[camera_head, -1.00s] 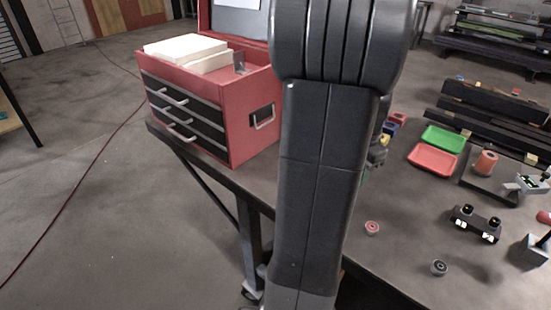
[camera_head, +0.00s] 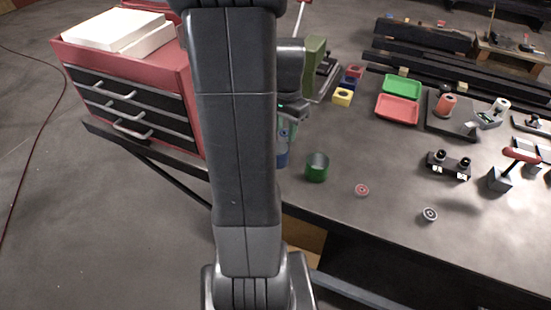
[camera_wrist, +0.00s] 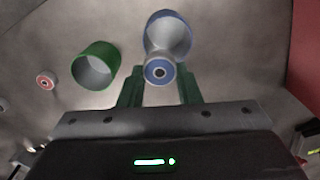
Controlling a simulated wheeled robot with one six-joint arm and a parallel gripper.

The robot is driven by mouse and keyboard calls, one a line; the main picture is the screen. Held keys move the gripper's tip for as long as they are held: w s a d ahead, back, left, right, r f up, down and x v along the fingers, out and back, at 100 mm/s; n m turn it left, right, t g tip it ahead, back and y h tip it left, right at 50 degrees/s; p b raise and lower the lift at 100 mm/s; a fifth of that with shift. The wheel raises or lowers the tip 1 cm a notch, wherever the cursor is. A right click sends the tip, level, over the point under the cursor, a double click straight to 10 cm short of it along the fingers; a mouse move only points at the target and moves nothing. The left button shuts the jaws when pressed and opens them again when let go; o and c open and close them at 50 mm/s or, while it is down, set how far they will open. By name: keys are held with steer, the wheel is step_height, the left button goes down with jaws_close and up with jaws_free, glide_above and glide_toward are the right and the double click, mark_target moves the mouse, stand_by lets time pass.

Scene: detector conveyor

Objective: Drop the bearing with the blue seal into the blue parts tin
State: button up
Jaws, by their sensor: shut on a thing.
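The bearing with the blue seal (camera_wrist: 158,71) is between the green fingertips of my gripper (camera_wrist: 159,84) in the wrist view. My gripper is shut on it. The blue parts tin (camera_wrist: 168,32) is just beyond the bearing in that view, and the bearing overlaps its near rim. In the head view, my arm hides much of the blue tin (camera_head: 282,158), and my gripper (camera_head: 289,126) is above it. The bearing cannot be made out clearly there. The height between the bearing and the tin is hard to tell.
A green tin (camera_head: 317,168) stands to the right of the blue one. A red-sealed bearing (camera_head: 362,190) and a dark-sealed bearing (camera_head: 430,214) lie near the bench's front edge. A red tool chest (camera_head: 180,75) stands left. Green (camera_head: 402,86) and red trays (camera_head: 397,112) sit farther back.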

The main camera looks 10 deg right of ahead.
step_height(320, 180, down, 3)
steer(key=shift+f+b, duration=0.2)
steer(key=shift+b, duration=0.75)
steer(key=o, duration=1.1)
steer(key=shift+r, duration=0.15)
step_height(320, 180, up, 14)
steer(key=shift+f, duration=0.15)
